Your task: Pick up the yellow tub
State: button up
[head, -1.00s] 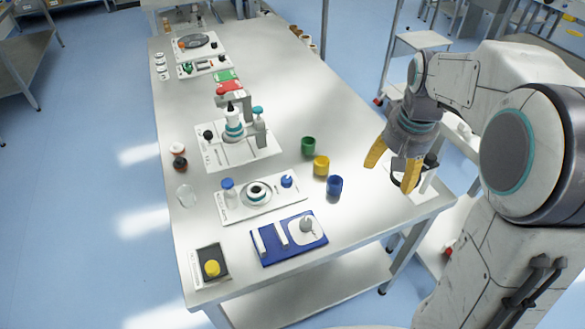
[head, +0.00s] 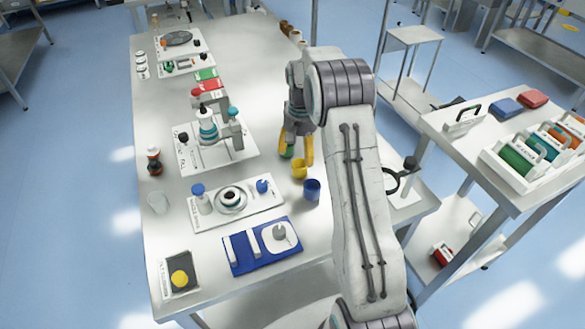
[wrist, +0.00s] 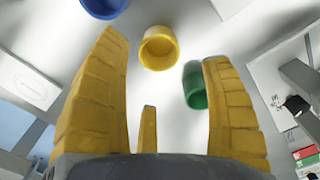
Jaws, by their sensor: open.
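The yellow tub (head: 299,169) stands on the white table between a green tub (head: 287,152) and a blue tub (head: 312,190). My gripper (head: 295,150), with yellow fingers, is open and empty above these tubs, its fingers partly covering the green one. In the wrist view the yellow tub (wrist: 159,50) shows whole, beyond and between the spread fingertips of my gripper (wrist: 162,50). The green tub (wrist: 195,86) is partly behind the right finger, and the blue tub (wrist: 103,6) is cut off at the top edge.
A white board with a round fixture (head: 231,199) and a blue board (head: 262,248) lie left of the tubs. A press-like stand (head: 214,138) is further back. A black ring stand (head: 395,180) is at the table's right edge. A side table (head: 470,145) holds coloured bins.

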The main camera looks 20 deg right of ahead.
aim_at(300, 166)
jog(key=shift+s+f+p, duration=0.1)
jog(key=shift+f+p, duration=0.3)
jog(key=shift+f, duration=2.85)
jog(key=c, duration=1.1)
